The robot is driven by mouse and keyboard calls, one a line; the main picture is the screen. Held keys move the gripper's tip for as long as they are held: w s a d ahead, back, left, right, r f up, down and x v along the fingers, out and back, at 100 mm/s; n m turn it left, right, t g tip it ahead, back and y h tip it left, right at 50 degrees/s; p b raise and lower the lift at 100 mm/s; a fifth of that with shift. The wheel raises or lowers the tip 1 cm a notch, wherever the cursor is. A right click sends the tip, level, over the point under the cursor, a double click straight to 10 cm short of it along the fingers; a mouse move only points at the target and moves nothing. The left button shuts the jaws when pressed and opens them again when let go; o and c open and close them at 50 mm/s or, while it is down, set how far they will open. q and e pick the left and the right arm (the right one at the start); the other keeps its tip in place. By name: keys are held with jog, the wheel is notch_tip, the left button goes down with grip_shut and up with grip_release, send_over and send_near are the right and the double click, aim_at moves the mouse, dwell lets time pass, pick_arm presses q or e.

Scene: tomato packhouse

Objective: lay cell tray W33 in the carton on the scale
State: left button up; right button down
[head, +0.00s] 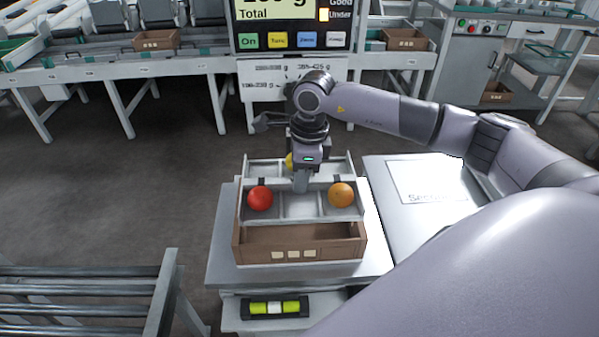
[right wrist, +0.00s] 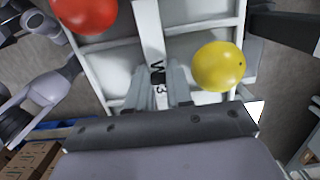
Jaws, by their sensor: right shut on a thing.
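The white cell tray W33 (head: 299,206) holds a red tomato (head: 260,198), an orange tomato (head: 341,195) and a yellow tomato (head: 289,161). My right gripper (head: 301,183) is shut on the tray's middle divider. In the right wrist view the fingers (right wrist: 161,88) straddle the divider, and a partly covered label reads W and 3. The tray is over the brown carton (head: 247,254), set toward its far side. The carton's open near part shows below the tray's near edge. I cannot tell whether the tray touches the carton. The carton stands on the scale (head: 222,262). My left gripper is not in view.
The scale display (head: 291,24) stands behind the carton. A pale bench top with a printed sheet (head: 428,182) lies to the right. A roller rack (head: 85,297) is at lower left. A yellow-green level vial (head: 274,307) shows on the scale's front.

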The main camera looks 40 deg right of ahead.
jog(key=shift+w+a+f, duration=0.1)
jog(key=shift+a, duration=0.1)
jog(key=shift+f, duration=0.2)
jog(key=shift+f+b, duration=0.65)
jog(key=shift+f, duration=0.1)
jog(key=b, duration=0.3)
send_over(296, 228)
notch_tip(296, 228, down, 4)
jog(key=f+b, duration=0.2)
jog(key=f, duration=0.1)
jog(key=f+b, duration=0.1)
jog(key=shift+s+d+f, duration=0.2)
jog(key=shift+d, duration=0.05)
jog(key=shift+f+b, duration=0.7)
jog(key=shift+f, duration=0.05)
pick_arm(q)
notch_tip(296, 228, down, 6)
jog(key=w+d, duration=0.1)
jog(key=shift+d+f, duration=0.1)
pick_arm(e)
jog(key=shift+f, duration=0.15)
pick_arm(q)
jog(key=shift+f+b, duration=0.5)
jog(key=shift+b, duration=0.05)
pick_arm(e)
jog(key=shift+f, duration=0.55)
